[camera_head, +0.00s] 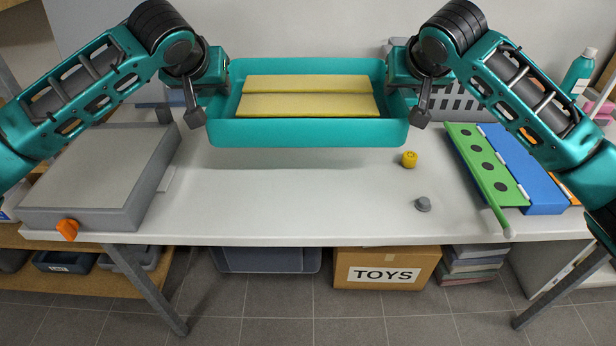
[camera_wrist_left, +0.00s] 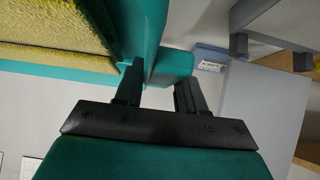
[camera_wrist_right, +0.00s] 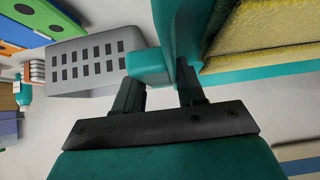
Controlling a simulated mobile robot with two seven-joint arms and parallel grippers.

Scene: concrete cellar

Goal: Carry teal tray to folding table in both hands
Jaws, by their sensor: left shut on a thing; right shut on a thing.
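The teal tray (camera_head: 310,134) is held up above the white table (camera_head: 300,205), roughly level, with two yellow sponge-like slabs (camera_head: 308,104) lying in it. My left gripper (camera_head: 213,85) is shut on the tray's left end; the left wrist view shows its fingers (camera_wrist_left: 158,88) around a teal handle (camera_wrist_left: 172,66). My right gripper (camera_head: 404,85) is shut on the tray's right end; the right wrist view shows its fingers (camera_wrist_right: 160,90) at the other teal handle (camera_wrist_right: 146,66). A shadow lies on the table below the tray. I cannot tell whether this table is the folding table.
A grey box-like device with an orange knob (camera_head: 68,229) stands at the table's left. A yellow knob (camera_head: 409,159) and a grey knob (camera_head: 422,204) lie right of centre. Green and blue panels (camera_head: 530,175), a grey basket (camera_head: 455,105) and a teal bottle (camera_head: 580,72) are at right. A TOYS box (camera_head: 385,262) sits below.

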